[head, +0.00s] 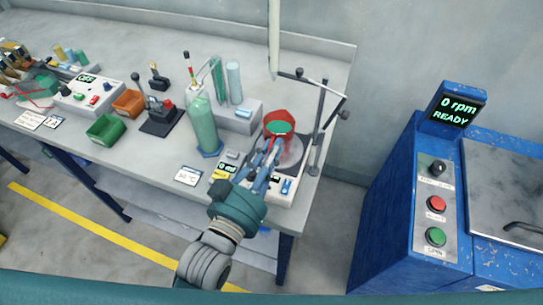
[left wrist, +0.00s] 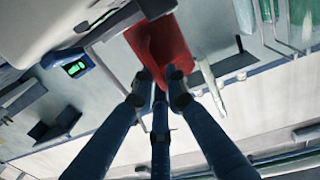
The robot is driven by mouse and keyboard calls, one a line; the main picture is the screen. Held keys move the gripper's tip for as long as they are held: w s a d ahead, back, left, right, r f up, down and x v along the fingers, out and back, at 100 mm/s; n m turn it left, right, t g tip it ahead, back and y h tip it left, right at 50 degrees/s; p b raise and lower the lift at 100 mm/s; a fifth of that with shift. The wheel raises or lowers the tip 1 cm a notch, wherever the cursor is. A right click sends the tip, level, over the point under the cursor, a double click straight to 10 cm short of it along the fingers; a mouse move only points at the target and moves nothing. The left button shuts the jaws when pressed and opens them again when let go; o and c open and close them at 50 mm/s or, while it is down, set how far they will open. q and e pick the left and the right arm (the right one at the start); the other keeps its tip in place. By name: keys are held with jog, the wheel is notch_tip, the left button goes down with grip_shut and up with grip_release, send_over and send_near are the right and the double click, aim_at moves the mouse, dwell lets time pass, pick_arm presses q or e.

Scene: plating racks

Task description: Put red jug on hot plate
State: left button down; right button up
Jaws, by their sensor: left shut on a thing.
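The red jug (head: 268,127) with green contents is at the hot plate, over the back left part of its round grey top (head: 292,155). I cannot tell whether the jug's base touches the plate. My left gripper (head: 268,158) reaches in from the front and is shut on the jug's near side. In the left wrist view the red jug (left wrist: 165,42) sits just beyond my left fingertips (left wrist: 160,76). The hot plate (head: 288,188) has a pale front with a blue switch. The gripper hides part of the jug and plate. My right gripper is not in view.
A stand with a rod and clamp (head: 318,120) rises at the plate's right and back. A green bottle (head: 203,128) stands to the left, near glass cylinders (head: 234,82). Farther left are a green bin (head: 105,129) and an orange bin (head: 129,102). A blue machine (head: 385,205) stands right.

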pick_arm(q)
jog(key=shift+s+r, duration=0.1)
jog(key=c, duration=1.7)
grip_release()
jog(key=shift+c, duration=0.2)
jog(key=b+v, duration=0.2)
jog(key=v, duration=1)
jog(key=shift+b, duration=0.3)
